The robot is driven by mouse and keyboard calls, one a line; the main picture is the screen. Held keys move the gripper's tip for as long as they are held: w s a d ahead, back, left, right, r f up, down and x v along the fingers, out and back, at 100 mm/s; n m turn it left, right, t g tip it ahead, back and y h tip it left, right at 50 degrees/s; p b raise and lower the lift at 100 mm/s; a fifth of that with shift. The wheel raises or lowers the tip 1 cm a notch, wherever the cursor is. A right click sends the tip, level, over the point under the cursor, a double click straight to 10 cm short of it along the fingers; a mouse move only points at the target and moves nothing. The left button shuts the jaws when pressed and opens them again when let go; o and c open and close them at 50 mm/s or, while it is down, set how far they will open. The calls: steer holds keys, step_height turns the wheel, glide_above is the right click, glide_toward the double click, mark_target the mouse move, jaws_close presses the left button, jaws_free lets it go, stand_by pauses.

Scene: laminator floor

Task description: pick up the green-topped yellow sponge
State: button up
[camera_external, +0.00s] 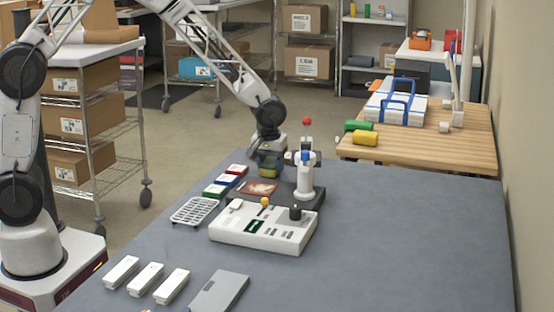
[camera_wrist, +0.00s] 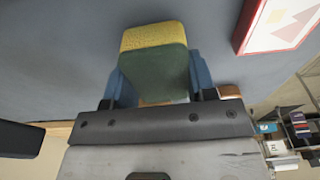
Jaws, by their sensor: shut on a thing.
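The sponge (camera_wrist: 153,62) is yellow with a green face and sits between the blue fingers of my gripper (camera_wrist: 160,82) in the wrist view. A finger presses on each side, so my gripper is shut on it. In the external view my gripper (camera_external: 270,163) points down near the far left edge of the grey table, and the sponge (camera_external: 269,174) shows small and partly hidden at its fingers. I cannot tell whether the sponge touches the tabletop.
A white machine with a red ball (camera_external: 306,170) stands just right of my gripper. Small red, blue and green boxes (camera_external: 226,181), a white rack (camera_external: 194,211) and a white control panel (camera_external: 262,233) lie nearer. The grey table's (camera_external: 420,240) right side is clear.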

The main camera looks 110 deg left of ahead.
steer(key=shift+r, duration=0.4)
step_height(320, 180, up, 2)
steer(key=shift+r, duration=0.1)
steer(key=s+d, duration=0.3)
steer(key=s, duration=0.1)
steer(key=s+d+r, duration=0.1)
steer(key=s+d, duration=0.6)
steer(key=shift+s+d+r, duration=0.2)
steer(key=shift+s+d, duration=0.2)
steer(key=shift+o, duration=1.3)
steer(key=shift+c, duration=1)
steer(key=w+d+r, duration=0.1)
steer(key=w+r, duration=0.2)
steer(key=w, duration=0.4)
steer(key=w+d+r, duration=0.2)
steer(key=w+r, duration=0.1)
steer(key=w, duration=0.5)
steer(key=shift+r, duration=0.4)
